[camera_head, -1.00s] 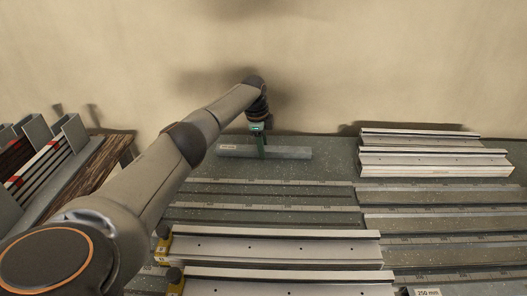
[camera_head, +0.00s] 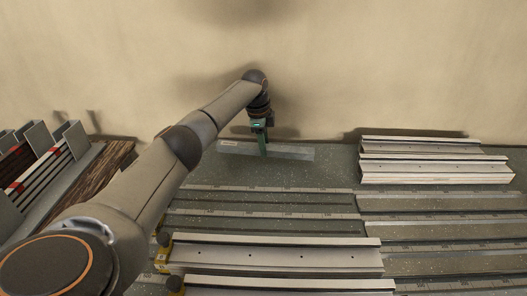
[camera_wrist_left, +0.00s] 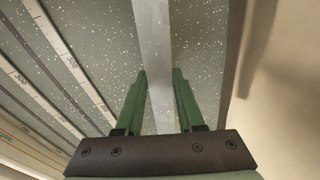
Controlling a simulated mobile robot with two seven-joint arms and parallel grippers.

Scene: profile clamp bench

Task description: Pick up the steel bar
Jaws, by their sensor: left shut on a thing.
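The steel bar (camera_head: 292,152) is a long grey flat bar with a pale label near its left end. It is at the back of the bench, lying roughly level across the head view. My left gripper (camera_head: 262,147) reaches down from above and is shut on the bar near its middle. In the left wrist view the bar (camera_wrist_left: 157,45) runs between the two green fingers (camera_wrist_left: 160,76), one on each side. The bar appears slightly above the bench top; the gap beneath it is hard to judge. My right gripper is not in view.
Pale slotted rails (camera_head: 425,165) stand at the back right, and more rails (camera_head: 275,256) with yellow end pieces lie in front. Scales run along the speckled bench (camera_head: 335,175). Grey profiles and wood (camera_head: 95,180) are at the left. A plain wall rises behind.

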